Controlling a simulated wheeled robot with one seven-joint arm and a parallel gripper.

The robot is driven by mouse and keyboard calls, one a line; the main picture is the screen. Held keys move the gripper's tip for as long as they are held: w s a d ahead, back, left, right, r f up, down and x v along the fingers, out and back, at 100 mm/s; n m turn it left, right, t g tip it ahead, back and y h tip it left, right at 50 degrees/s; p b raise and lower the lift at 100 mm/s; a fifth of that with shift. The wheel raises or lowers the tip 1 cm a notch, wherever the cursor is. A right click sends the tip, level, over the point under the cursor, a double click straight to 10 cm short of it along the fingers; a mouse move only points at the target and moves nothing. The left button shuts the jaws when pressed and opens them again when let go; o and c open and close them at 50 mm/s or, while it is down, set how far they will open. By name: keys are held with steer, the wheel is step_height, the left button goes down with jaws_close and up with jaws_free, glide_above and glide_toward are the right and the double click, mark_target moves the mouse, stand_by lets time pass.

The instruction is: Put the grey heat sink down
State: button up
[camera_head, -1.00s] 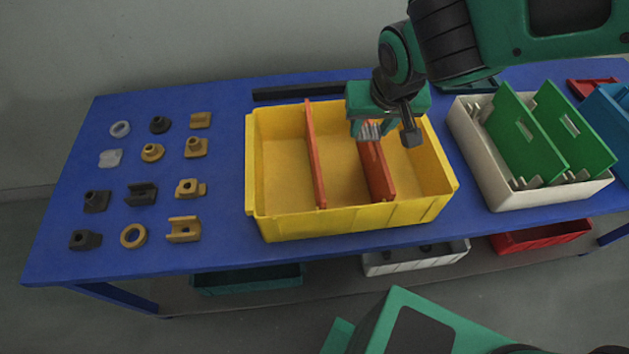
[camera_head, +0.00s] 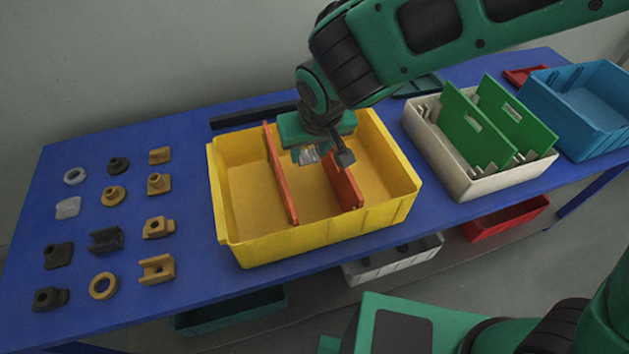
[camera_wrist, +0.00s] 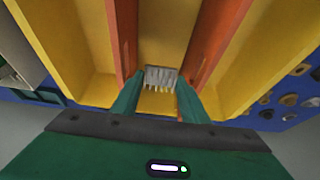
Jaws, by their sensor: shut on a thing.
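The grey heat sink (camera_head: 308,155), a small finned block, is held between the fingertips of my gripper (camera_wrist: 160,82). It also shows in the wrist view (camera_wrist: 161,75), fins toward the camera, a finger on either side. In the head view my gripper (camera_head: 311,153) is over the middle compartment of the yellow bin (camera_head: 310,235), between the left orange divider (camera_head: 280,172) and the right orange divider (camera_head: 343,183). I cannot tell how high the heat sink is above the bin floor. The gripper covers part of the right divider and the bin's back wall.
Several small parts, such as a tan ring (camera_head: 103,286), lie in rows on the blue table (camera_head: 190,185) at left. A white bin (camera_head: 490,185) with green dividers (camera_head: 512,118) and a blue bin (camera_head: 590,95) stand to the right. The bin's left compartment looks empty.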

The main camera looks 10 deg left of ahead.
glide_above(311, 195)
steer(key=shift+f, duration=3.95)
steer(key=shift+f, duration=0.6)
steer(key=o, duration=1.2)
steer(key=shift+c, duration=0.2)
steer(key=shift+r, duration=0.15)
steer(key=shift+a+r, duration=0.1)
steer(key=shift+r, duration=0.2)
steer(key=v, duration=1.2)
steer(key=shift+r, duration=0.2)
